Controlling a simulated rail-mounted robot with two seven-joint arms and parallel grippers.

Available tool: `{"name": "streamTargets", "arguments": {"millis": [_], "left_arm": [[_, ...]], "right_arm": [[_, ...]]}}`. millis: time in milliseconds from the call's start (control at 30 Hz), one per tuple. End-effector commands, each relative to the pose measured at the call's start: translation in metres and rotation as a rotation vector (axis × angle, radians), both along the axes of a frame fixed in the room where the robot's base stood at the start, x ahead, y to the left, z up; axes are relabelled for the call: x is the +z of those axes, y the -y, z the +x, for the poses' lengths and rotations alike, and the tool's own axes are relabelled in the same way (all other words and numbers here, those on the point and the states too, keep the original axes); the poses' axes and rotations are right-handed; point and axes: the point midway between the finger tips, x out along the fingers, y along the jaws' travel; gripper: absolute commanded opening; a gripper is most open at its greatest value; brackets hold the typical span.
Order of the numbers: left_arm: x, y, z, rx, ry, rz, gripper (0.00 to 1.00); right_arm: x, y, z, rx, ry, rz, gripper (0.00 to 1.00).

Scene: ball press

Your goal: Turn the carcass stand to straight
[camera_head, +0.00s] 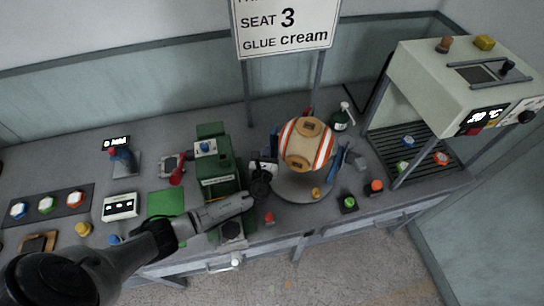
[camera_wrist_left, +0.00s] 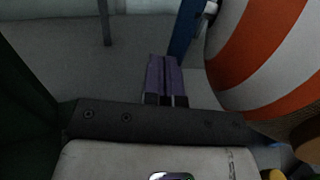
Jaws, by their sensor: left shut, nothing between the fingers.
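The carcass is a ball with orange and white stripes and tan patches (camera_head: 307,143); it also shows large at the right of the left wrist view (camera_wrist_left: 265,55). It sits on the stand, a round grey disc (camera_head: 292,193), with blue upright parts (camera_head: 341,160) beside the ball. A small yellow-orange knob (camera_head: 316,192) is at the disc's front. My left gripper (camera_head: 262,180) is shut and empty just left of the stand. Its closed fingers (camera_wrist_left: 165,78) point ahead, left of the ball. Whether they touch the stand cannot be told. My right gripper is not in view.
A green press-like machine (camera_head: 216,165) stands left of my gripper. A cream machine (camera_head: 460,85) with a slatted shelf is at the right. Red (camera_head: 376,186) and green (camera_head: 349,203) buttons lie right of the stand. A sign (camera_head: 286,28) stands behind.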

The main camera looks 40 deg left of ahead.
Motion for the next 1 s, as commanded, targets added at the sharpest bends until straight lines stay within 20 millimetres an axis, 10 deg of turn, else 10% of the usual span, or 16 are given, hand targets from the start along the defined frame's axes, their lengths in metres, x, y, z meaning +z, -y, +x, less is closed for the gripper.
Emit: {"name": "streamTargets", "arguments": {"millis": [733, 1000], "left_arm": [[0.0, -0.004, 0.005, 0.0, 0.0, 0.0, 0.0], [0.0, 0.012, -0.021, -0.002, -0.001, -0.002, 0.0]], "right_arm": [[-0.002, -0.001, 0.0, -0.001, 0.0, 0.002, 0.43], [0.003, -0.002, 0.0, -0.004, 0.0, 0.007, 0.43]]}}
